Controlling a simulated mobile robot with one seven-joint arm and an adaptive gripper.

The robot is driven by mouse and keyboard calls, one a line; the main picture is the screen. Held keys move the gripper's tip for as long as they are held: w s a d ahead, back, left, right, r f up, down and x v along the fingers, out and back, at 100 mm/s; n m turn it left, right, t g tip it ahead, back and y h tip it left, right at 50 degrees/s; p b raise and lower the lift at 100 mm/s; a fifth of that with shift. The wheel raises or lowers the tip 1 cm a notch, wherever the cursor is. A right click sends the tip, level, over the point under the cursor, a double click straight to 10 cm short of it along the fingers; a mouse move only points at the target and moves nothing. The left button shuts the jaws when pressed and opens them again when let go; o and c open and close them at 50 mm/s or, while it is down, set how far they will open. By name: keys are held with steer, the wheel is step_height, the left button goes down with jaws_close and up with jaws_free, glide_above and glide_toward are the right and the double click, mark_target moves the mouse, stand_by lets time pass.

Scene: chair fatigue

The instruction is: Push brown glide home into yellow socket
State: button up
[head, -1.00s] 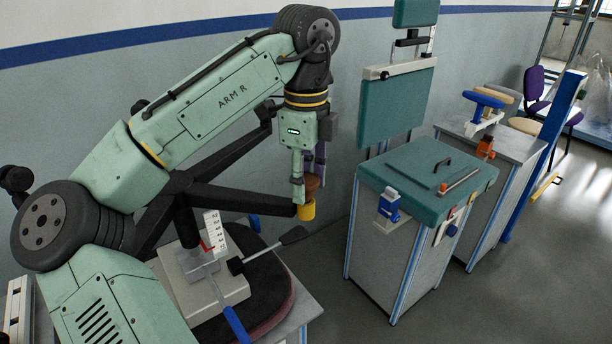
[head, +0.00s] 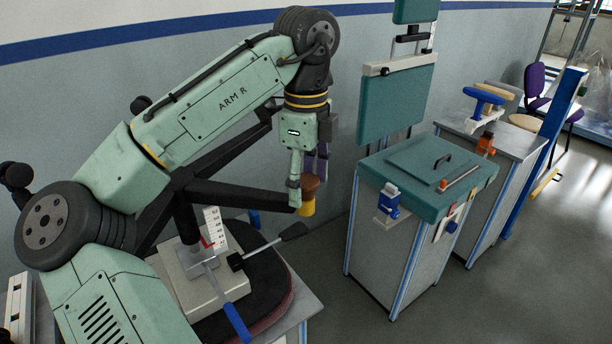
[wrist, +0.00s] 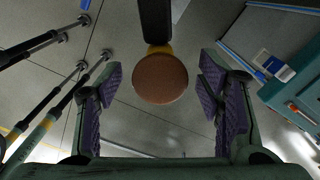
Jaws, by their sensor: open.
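The brown glide (head: 311,183) sits at the mouth of the yellow socket (head: 307,206), at the end of a black chair-base leg (head: 245,195). In the wrist view the glide is a round brown disc (wrist: 160,78) with a sliver of the yellow socket (wrist: 158,48) behind it. My gripper (head: 307,175) points down at the glide, its purple-padded fingers spread. In the wrist view my gripper (wrist: 160,100) is open, with a finger on each side of the disc and visible gaps. How deep the glide sits in the socket I cannot tell.
A clamp fixture with a blue-handled lever (head: 237,322) and a black-knobbed lever (head: 292,231) stands below left. A teal-topped bench (head: 425,205) stands to the right. The grey floor between is clear.

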mark_target(306, 181)
step_height(306, 181, up, 12)
stand_by(0.5)
steer(key=shift+s+f, duration=0.1)
